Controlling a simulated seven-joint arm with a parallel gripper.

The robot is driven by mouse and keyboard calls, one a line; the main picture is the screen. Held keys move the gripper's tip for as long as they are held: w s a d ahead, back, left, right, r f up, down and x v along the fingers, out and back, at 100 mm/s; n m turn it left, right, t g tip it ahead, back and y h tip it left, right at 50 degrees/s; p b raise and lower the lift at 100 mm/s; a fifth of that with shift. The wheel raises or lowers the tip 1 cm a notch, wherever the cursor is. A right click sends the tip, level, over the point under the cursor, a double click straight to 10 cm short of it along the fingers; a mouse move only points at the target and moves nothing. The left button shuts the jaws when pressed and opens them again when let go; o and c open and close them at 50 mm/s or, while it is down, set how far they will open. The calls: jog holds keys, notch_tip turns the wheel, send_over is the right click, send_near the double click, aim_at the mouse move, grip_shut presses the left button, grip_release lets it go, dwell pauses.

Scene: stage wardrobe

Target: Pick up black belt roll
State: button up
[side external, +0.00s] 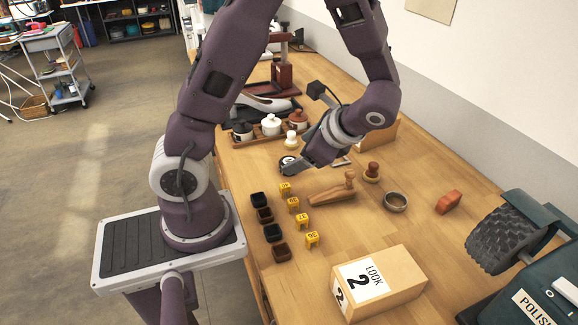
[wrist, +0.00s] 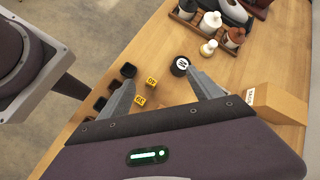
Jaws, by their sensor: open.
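Dark square-looking belt rolls stand in a row along the table's left edge. In the side view, a black belt roll (side external: 258,199) is at the far end and another black one (side external: 272,232) is third; brown rolls (side external: 265,215) alternate with them. In the wrist view, the far black roll (wrist: 128,70) shows just past the left fingertip, and the others are partly hidden by that finger. My gripper (side external: 288,169) is open and empty above the table, beyond the row and to its right. In the wrist view, my gripper (wrist: 160,78) has its fingers wide apart.
Yellow number tags (side external: 293,204) stand beside the rolls. A round black tin with a white label (wrist: 181,65) is near my right fingertip.

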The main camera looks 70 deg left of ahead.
jog(key=w+a+f+m+y, duration=0.1)
jog(key=f+m, duration=0.1)
jog(key=f, duration=0.1)
jog(key=w+a+f+m+y, duration=0.1)
jog(key=a+f+m+y, duration=0.1)
jog(key=f, duration=0.2)
jog(key=w+a+f+m+y, duration=0.1)
jog(key=a+f+m, duration=0.1)
jog(key=f+m, duration=0.1)
jog(key=shift+w+a+f+y, duration=0.15)
jog(key=shift+w+f+y, duration=0.05)
jog(key=shift+w+y, duration=0.2)
jog(key=shift+a+f, duration=0.25)
jog(key=x, duration=0.6)
jog(key=shift+s+a+f, duration=0.1)
jog(key=shift+a, duration=0.3)
jog(key=c, duration=1.5)
